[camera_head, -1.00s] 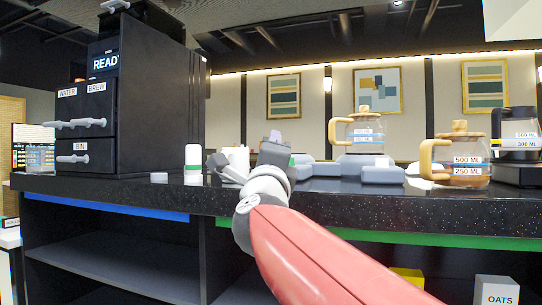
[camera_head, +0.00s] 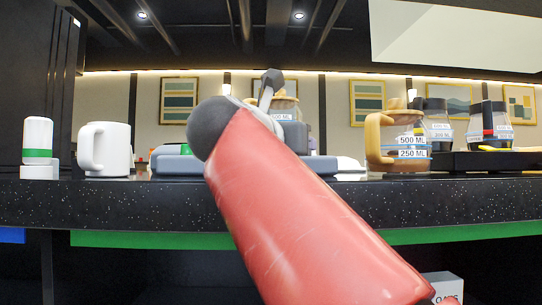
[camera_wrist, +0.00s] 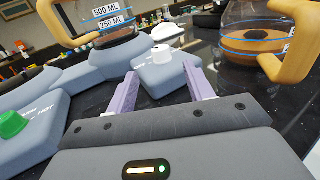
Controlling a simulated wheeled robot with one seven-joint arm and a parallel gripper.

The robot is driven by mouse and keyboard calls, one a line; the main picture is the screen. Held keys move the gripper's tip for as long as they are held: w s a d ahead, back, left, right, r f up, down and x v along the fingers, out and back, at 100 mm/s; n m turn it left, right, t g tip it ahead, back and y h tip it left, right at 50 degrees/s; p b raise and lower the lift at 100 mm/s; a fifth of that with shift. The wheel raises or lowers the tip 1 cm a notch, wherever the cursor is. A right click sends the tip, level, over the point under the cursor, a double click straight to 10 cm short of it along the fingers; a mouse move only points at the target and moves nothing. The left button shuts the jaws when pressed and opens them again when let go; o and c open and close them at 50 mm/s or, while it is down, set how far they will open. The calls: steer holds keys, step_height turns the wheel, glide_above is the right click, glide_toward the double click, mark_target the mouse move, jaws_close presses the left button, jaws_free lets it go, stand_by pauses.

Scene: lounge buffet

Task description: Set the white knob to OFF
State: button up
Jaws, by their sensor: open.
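The white knob (camera_wrist: 162,54) sits on a blue-grey warmer base (camera_wrist: 166,76) in the wrist view, just beyond my fingertips. My gripper (camera_wrist: 160,76) is open, with its two purple fingers apart and nothing between them. The fingers point towards the knob, one on each side of it in the picture, and look short of it. The knob's marking cannot be read. In the head view my red arm hides the gripper and much of the warmers; I cannot make out the white knob there.
A green knob (camera_wrist: 12,124) is on another base at left. Another carafe (camera_wrist: 258,38) with brown liquid stands close at right. A white mug (camera_head: 107,149) and a green-banded container (camera_head: 38,141) stand on the counter's left.

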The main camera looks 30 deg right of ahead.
steer(key=p+x, duration=0.1)
steer(key=x, duration=0.6)
steer(key=shift+d, duration=0.3)
steer(key=shift+c, duration=0.4)
steer(key=c, duration=0.9)
steer(key=shift+r+t+p, duration=0.1)
steer(key=shift+t+p, duration=0.2)
steer(key=shift+p, duration=0.05)
steer(key=n+t+y+p, duration=0.1)
steer(key=p, duration=0.1)
steer(key=n+t+y+p, duration=0.1)
steer(key=t+p, duration=0.1)
steer(key=shift+s+d+r+n+y, duration=0.15)
steer(key=shift+s+r+n+y, duration=0.15)
steer(key=shift+n, duration=0.1)
steer(key=shift+d+f+n+t+y+p, duration=0.1)
steer(key=shift+f+n+t+y+p, duration=0.1)
steer(key=shift+n+t+y+p, duration=0.8)
steer(key=shift+d+f+n+t+y+p, duration=0.2)
steer(key=shift+n+t+y+p, duration=0.25)
steer(key=shift+y, duration=0.45)
steer(key=shift+s+n+y, duration=0.1)
steer(key=shift+n+y, duration=0.15)
steer(key=shift+y, duration=0.05)
